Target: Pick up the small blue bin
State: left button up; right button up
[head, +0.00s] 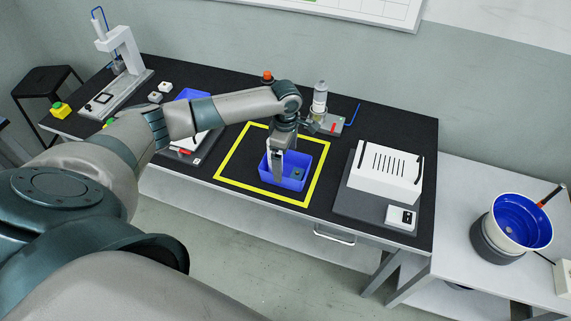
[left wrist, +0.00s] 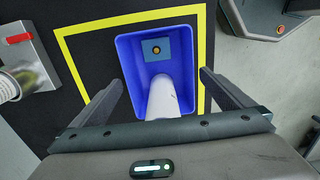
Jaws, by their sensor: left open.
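The small blue bin (head: 288,182) stands upright on the black bench top, inside a yellow outlined square (head: 232,184). My left gripper (head: 277,168) points down at the bin and covers part of it in the head view. In the left wrist view, the open fingers (left wrist: 160,82) appear on either side of the bin (left wrist: 126,52), with no clear contact. A small blue-grey block with a yellow centre (left wrist: 156,49) lies in the bin. A white cylindrical object (left wrist: 163,98) also shows over the bin's near part; its lower end is cut off by the gripper body. My right gripper is out of view.
A bottle (head: 320,97) on a grey fixture (head: 330,124) stands behind the square. A white vented box (head: 385,172) is to its right. A blue-lined bowl (head: 521,221) sits on the right side table. Another blue bin (head: 192,94) is partly behind my arm.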

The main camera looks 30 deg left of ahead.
pick_arm(q)
jog(key=shift+f, duration=0.35)
jog(key=shift+r, duration=0.1)
jog(key=c, duration=1.4)
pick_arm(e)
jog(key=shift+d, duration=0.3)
pick_arm(q)
jog(key=shift+w+r, duration=0.1)
jog(key=shift+r, duration=0.05)
jog(key=shift+s+d+r+b, duration=0.15)
jog(key=shift+d+r+b, duration=0.8)
jog(key=shift+d+r, duration=1.9)
jog(key=shift+s+d+r+b, duration=0.15)
jog(key=shift+d+r+b, duration=0.8)
jog(key=shift+d+r, duration=1.8)
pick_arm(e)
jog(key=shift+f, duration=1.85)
